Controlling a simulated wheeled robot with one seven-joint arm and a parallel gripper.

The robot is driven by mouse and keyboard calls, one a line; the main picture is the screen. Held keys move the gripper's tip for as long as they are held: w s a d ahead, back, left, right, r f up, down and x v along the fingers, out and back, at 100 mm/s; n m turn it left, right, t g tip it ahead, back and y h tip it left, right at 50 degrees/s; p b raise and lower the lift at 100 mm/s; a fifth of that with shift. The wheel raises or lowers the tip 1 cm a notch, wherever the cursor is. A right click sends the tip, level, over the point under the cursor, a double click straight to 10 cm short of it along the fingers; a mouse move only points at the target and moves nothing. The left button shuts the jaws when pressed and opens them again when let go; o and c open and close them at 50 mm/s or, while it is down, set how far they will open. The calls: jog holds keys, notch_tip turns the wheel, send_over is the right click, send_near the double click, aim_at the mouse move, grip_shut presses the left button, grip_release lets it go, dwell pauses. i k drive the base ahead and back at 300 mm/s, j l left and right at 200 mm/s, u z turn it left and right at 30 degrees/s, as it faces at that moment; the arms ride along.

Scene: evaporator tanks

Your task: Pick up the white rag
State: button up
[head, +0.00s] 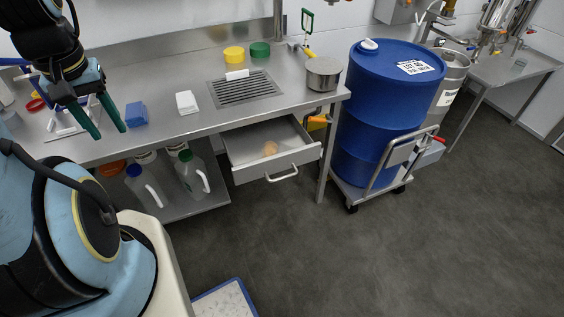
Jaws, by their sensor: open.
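The white rag (186,102) looks like a small folded stack lying flat on the steel counter, left of the drain grate. A blue folded cloth or sponge (136,114) lies to its left. My gripper (110,134) is at the upper left over the counter, its two green fingers pointing down and apart, with nothing between them. It is left of the white rag and near the blue item, apart from the rag. The rag is in full view.
The drain grate (245,89) holds a small white block (237,74). A steel pot (323,73) stands at the counter's right end. A drawer (272,152) hangs open below the front edge. A white rack (72,122) stands left of my gripper. A blue drum (385,105) stands right.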

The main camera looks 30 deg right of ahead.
aim_at(187, 104)
jog(key=l+u, duration=0.4)
jog(key=k+l+u, duration=0.15)
jog(key=l+u, duration=0.25)
jog(key=k+l+u, duration=0.15)
jog(key=l+u, duration=0.25)
